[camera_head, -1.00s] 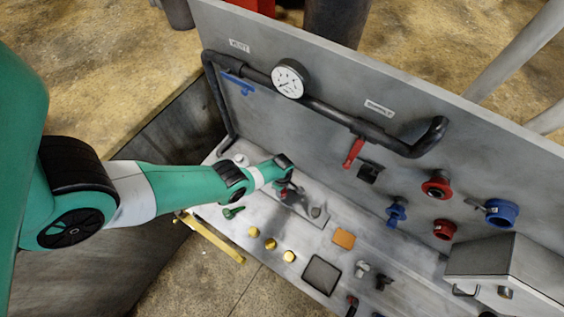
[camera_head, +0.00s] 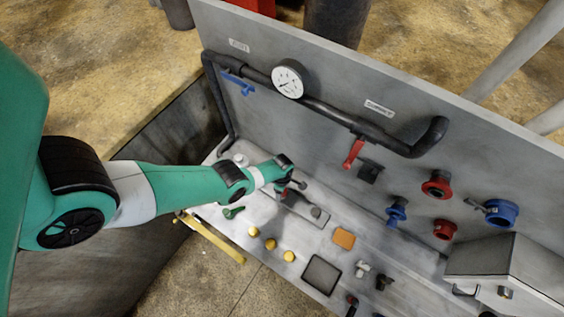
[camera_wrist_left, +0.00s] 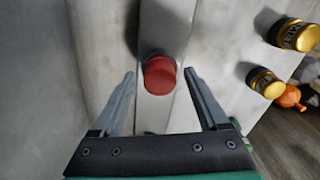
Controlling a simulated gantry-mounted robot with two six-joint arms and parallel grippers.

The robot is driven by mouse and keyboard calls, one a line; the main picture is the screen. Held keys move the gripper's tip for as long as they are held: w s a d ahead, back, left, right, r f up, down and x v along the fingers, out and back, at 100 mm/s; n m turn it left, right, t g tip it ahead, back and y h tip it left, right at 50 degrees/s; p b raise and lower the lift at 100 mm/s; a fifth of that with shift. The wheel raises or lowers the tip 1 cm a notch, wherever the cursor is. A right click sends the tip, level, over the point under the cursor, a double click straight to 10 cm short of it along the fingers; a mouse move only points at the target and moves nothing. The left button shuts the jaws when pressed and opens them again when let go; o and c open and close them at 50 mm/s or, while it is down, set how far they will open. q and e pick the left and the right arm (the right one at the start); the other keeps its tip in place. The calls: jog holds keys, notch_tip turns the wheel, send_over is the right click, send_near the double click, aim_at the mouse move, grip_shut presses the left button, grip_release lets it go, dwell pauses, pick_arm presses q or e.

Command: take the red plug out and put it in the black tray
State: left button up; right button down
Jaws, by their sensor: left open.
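The red plug (camera_wrist_left: 159,75) shows in the left wrist view as a short round red cylinder standing on a pale metal strip. In the head view only a small red part of it (camera_head: 284,194) shows, partly hidden by my gripper. My left gripper (camera_wrist_left: 159,80) is open, and its two fingers appear on either side of the plug with gaps; I cannot tell how deep they reach. In the head view the gripper (camera_head: 293,187) is over the bench's left part. The black tray (camera_head: 305,270) is a dark square near the bench's front edge and looks empty. My right gripper is not in view.
Gold cylinders (camera_head: 289,256) stand between the plug and the front edge. An orange block (camera_head: 344,238) lies behind the tray. A back panel carries a black pipe (camera_head: 335,113), a gauge (camera_head: 288,79) and a red lever (camera_head: 353,153). A grey box (camera_head: 500,266) stands at right.

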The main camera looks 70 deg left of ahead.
pick_arm(q)
jog(key=m, duration=2)
jog(key=shift+m, duration=0.3)
grip_shut()
jog(key=c, duration=0.7)
grip_release()
grip_shut()
jog(key=n, duration=0.5)
